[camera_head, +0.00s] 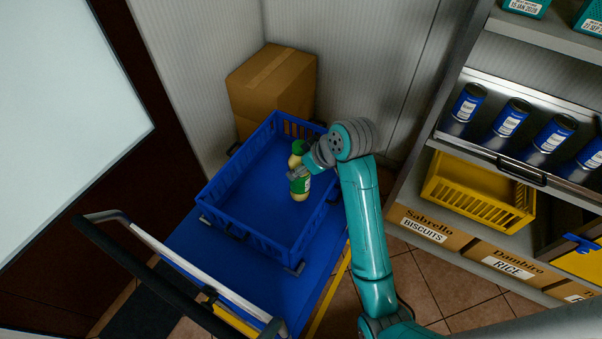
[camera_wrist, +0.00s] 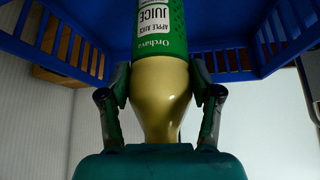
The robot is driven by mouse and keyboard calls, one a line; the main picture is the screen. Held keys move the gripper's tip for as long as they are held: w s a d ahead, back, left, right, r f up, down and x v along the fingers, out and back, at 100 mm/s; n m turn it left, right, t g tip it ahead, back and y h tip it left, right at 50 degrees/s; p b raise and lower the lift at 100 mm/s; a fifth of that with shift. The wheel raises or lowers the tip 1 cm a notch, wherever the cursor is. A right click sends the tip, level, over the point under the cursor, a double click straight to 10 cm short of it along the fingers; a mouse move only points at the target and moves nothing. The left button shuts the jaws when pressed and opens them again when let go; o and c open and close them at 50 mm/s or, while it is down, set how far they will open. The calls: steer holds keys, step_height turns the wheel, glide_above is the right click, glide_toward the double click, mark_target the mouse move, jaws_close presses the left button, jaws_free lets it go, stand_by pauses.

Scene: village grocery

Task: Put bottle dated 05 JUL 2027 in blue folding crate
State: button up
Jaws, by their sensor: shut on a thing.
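My gripper (camera_head: 303,170) is shut on a juice bottle (camera_head: 301,187) with a green label, a pale yellow body and a green cap. In the wrist view the bottle (camera_wrist: 162,60) sits between both fingers, and its label reads "Apple Juice" and "Orchava". No date can be read on it. The blue folding crate (camera_head: 222,232) stands open on a blue cart. The bottle is upright over the right part of the crate's interior. I cannot tell whether its base touches the crate floor.
A cardboard box (camera_head: 272,82) stands behind the crate against the wall. The cart's handle (camera_head: 175,262) is at front left. Shelves on the right hold blue cans (camera_head: 508,118), a yellow crate (camera_head: 480,196) and cartons marked biscuits and rice (camera_head: 428,228).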

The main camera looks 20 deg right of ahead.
steer(key=shift+f, duration=1.85)
steer(key=o, duration=1.7)
steer(key=shift+c, duration=0.2)
